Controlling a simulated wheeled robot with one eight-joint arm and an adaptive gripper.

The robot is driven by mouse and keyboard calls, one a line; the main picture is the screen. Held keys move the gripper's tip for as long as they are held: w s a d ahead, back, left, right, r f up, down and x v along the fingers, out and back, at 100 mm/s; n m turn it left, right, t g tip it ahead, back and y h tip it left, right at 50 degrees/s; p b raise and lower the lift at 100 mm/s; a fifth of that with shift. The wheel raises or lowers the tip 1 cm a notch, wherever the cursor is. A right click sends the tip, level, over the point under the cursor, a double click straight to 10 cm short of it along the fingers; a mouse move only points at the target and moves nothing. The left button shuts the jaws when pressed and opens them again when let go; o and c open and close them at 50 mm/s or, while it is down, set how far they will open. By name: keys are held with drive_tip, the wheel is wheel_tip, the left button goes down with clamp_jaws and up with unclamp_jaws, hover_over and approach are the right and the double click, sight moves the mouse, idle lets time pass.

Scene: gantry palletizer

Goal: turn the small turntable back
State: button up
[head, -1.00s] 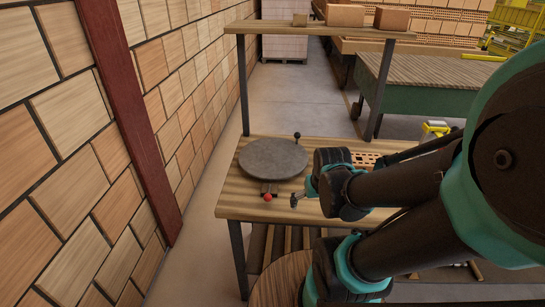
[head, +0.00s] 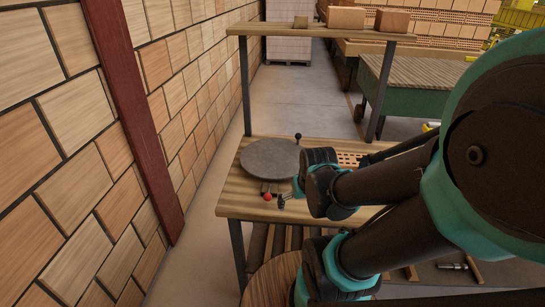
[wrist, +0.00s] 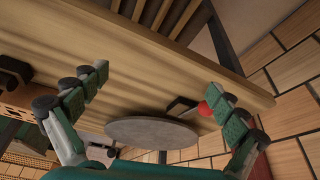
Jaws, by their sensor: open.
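The small turntable is a round grey disc (head: 268,158) on the wooden workbench (head: 235,198). It also shows in the wrist view (wrist: 150,132), edge toward me. A red ball knob (head: 267,197) sits at its near side, and it shows in the wrist view (wrist: 211,94) beside the fingertips of my right-hand finger, partly hidden by them. A black ball knob (head: 298,136) stands at the disc's far right. My gripper (head: 285,200) is open and empty, just right of the red knob. In the wrist view its green fingers (wrist: 160,90) are spread wide. Whether it touches the knob I cannot tell.
A perforated brick (head: 350,159) lies on the bench right of the turntable, partly behind my arm. An upper shelf (head: 300,31) on posts holds several blocks. A brick wall with a dark red post (head: 130,110) stands at left. A green table (head: 410,100) stands behind.

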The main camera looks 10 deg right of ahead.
drive_tip(key=shift+c, duration=1.2)
drive_tip(key=w+r+n, duration=0.1)
drive_tip(key=w+r, duration=0.1)
drive_tip(key=w, duration=0.2)
drive_tip(key=w+d+r+n, duration=0.1)
drive_tip(key=w+r, duration=0.1)
drive_tip(key=w, duration=0.3)
drive_tip(key=w+d+r+n, duration=0.1)
drive_tip(key=w+r, duration=0.2)
drive_tip(key=w, duration=0.2)
drive_tip(key=shift+g+h, duration=0.3)
drive_tip(key=shift+g, duration=0.1)
drive_tip(key=c, duration=1)
drive_tip(key=n+g+h, duration=0.1)
drive_tip(key=n+g, duration=0.1)
drive_tip(key=n, duration=0.3)
approach(298, 135)
drive_tip(key=f, duration=0.3)
drive_tip(key=w+d+f, duration=0.1)
drive_tip(key=f, duration=0.3)
drive_tip(key=w+f, duration=0.1)
drive_tip(key=f, duration=0.2)
drive_tip(key=shift+w+d+f, duration=0.15)
drive_tip(key=shift+d+f, duration=0.2)
clamp_jaws()
